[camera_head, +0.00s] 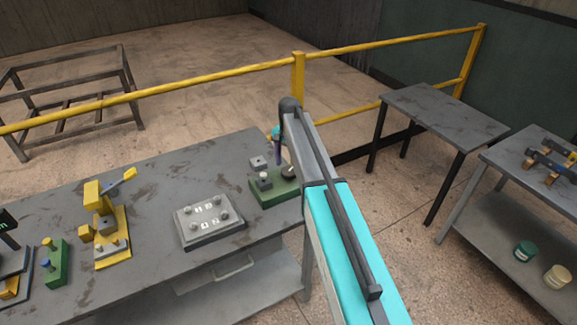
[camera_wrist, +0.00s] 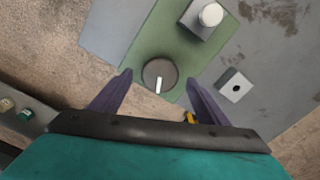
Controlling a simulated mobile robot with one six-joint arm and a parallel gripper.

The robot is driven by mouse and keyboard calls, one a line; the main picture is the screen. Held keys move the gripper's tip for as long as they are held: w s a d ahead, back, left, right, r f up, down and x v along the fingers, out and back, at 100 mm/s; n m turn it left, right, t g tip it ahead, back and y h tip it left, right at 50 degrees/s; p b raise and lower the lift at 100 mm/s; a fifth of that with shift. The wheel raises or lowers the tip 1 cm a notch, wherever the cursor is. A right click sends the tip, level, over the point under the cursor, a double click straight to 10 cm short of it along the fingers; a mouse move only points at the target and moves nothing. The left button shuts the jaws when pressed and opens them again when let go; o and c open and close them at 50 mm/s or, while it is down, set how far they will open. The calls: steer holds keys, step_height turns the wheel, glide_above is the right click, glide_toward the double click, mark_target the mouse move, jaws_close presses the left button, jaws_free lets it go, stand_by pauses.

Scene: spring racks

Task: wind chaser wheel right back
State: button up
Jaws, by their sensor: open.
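I take the chaser wheel to be the dark round wheel (camera_wrist: 152,70) with a white mark, on a green base (camera_wrist: 185,52) on the workbench. The wheel (camera_head: 288,172) and green base (camera_head: 262,197) also show in the head view, near the bench's right end. My gripper (camera_wrist: 159,78) is open and empty, its purple fingers on either side of the wheel as seen from the wrist. Contact or height above it cannot be told. The white mark points toward the gripper's palm. In the head view my arm partly hides the gripper.
A grey block with a round peg (camera_wrist: 210,15) stands on the green base. A small grey block with a hole (camera_wrist: 236,86) lies beside it. A grey plate with several knobs (camera_head: 211,219) and a yellow fixture (camera_head: 112,240) stand left. A yellow railing (camera_head: 220,73) runs behind.

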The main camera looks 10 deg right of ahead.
steer(key=shift+f, duration=0.95)
steer(key=c, duration=1)
steer(key=shift+c, duration=0.2)
